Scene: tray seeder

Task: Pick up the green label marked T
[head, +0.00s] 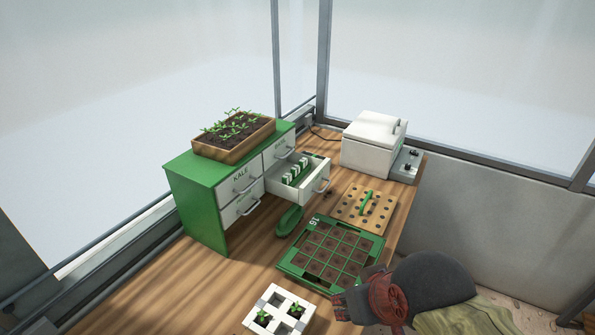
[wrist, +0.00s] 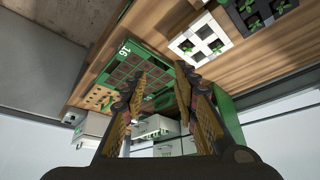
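I cannot make out a label marked T in either view. Several small green-and-white pieces (head: 296,172) stand in a row in the open white drawer (head: 312,187) of the green cabinet; their markings are too small to read. The drawer also shows in the wrist view (wrist: 155,129). My gripper (wrist: 157,80) is open, with nothing visible between its fingers. In the head view my gripper (head: 340,304) is at the lower right, in front of the green tray and well away from the drawer.
A green tray (head: 281,262) marked 16 with soil cells lies mid-bench. Near it are a holed wooden board (head: 349,211), a dark green dish (head: 289,221) and a white seedling block (head: 253,322). A seedling box (head: 228,155) tops the cabinet (head: 195,208). A white lidded box (head: 365,156) stands behind.

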